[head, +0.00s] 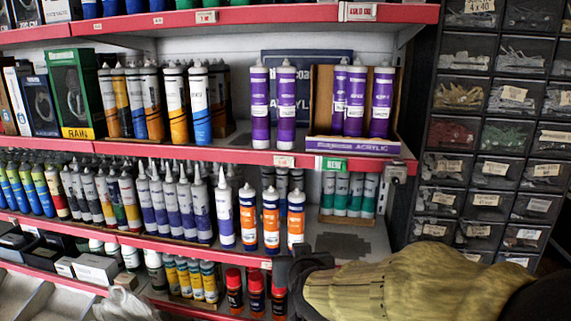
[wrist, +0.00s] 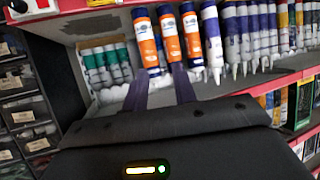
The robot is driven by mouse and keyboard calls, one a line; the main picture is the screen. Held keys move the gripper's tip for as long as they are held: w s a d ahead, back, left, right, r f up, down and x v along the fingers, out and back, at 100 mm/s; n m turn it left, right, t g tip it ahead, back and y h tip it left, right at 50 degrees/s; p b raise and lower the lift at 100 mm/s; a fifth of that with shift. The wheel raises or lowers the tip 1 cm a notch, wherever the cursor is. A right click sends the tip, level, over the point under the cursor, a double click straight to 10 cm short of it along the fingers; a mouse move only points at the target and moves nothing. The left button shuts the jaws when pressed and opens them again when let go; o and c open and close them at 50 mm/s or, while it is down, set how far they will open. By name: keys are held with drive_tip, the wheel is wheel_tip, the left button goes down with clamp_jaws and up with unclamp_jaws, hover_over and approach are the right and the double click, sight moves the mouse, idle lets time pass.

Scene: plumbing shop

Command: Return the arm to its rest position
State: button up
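My gripper (wrist: 161,78) shows in the wrist view with its two dark fingers apart and nothing visible held between them. In the head view my arm, in a yellowish cover, comes in from the lower right. The dark gripper end (head: 291,270) is at the lower shelf's front edge, its fingers not clear there. Orange, white and blue tubes stand upright on that shelf, one of them (head: 271,220) just behind the gripper. In the wrist view an orange tube (wrist: 169,35) appears beyond the fingers; whether they touch it I cannot tell.
Green-labelled tubes (head: 349,194) stand in a box at the shelf's right. Purple tubes (head: 286,105) stand on the shelf above. Red-capped cans (head: 256,292) are below, close to the gripper. A drawer cabinet (head: 490,135) is at right. A bare shelf patch (head: 345,240) lies right of the orange tubes.

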drive_tip(key=s+d+f+m+g+h, duration=0.1)
drive_tip(key=s+d+f+g+h, duration=0.1)
drive_tip(key=s+d+f+g, duration=0.8)
drive_tip(key=s+d+f, duration=0.3)
drive_tip(key=s+f, duration=0.3)
drive_tip(key=shift+d+f+m, duration=0.15)
drive_tip(key=shift+f+m, duration=0.15)
drive_tip(key=shift+f, duration=0.1)
idle(1.2)
